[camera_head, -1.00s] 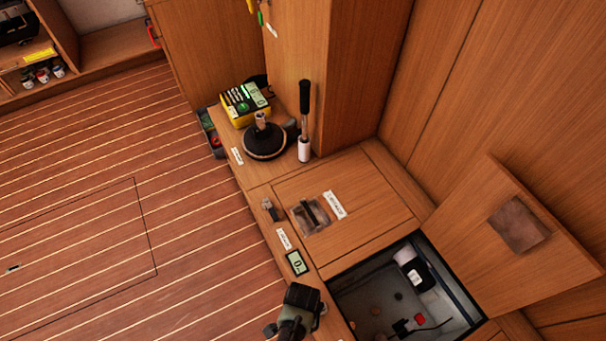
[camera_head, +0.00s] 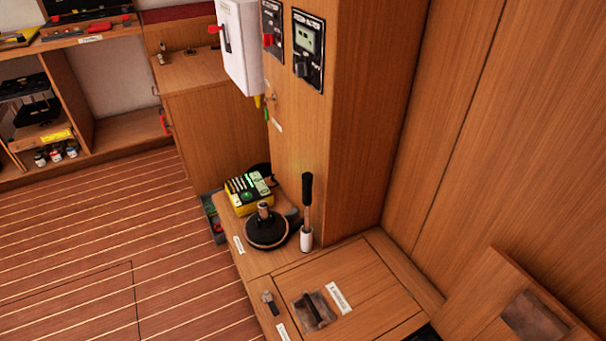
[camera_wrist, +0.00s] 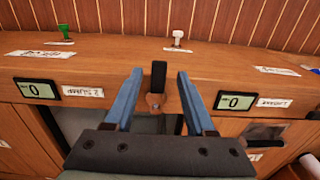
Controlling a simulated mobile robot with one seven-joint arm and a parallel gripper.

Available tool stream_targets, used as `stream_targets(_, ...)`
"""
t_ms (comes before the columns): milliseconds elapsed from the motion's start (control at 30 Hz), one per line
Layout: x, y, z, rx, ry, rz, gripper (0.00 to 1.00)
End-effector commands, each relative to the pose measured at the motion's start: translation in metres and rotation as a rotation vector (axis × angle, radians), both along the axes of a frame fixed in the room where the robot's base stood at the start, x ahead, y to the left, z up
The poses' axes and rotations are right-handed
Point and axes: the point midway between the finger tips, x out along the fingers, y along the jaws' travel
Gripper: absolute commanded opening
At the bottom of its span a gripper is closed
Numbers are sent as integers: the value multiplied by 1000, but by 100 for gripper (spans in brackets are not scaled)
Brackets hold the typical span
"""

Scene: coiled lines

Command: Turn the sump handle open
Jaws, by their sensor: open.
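In the wrist view, a black upright handle (camera_wrist: 158,78) with a copper-brown base and a screw stands between my gripper's blue fingers (camera_wrist: 157,78). The fingers are open, one on each side, with visible gaps to the handle; I cannot tell if they reach its depth. A label that seems to read "2 SUMP" (camera_wrist: 83,91) lies to the left, by a display (camera_wrist: 37,90) showing 0. A green handle (camera_wrist: 65,32) and a white handle (camera_wrist: 177,38) stand farther back. My gripper is out of the head view. I cannot tell which handle is the sump one.
A second display (camera_wrist: 234,101) reads 0 at right. In the head view, a closed hatch (camera_head: 365,285) has a recessed pull (camera_head: 315,308). A raised lid (camera_head: 490,295) stands at right. A winch (camera_head: 266,230) and an upright black-gripped lever (camera_head: 306,215) stand behind the hatch.

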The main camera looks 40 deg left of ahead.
Motion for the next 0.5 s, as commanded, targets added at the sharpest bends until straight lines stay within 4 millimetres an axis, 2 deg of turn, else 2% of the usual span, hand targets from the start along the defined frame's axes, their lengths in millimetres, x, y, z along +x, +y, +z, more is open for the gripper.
stream_targets(133,-1,0,2,-1,1,0,55)
stream_targets(233,-1,0,12,-1,1,0,55)
stream_targets(500,0,0,70,0,-2,-1,55)
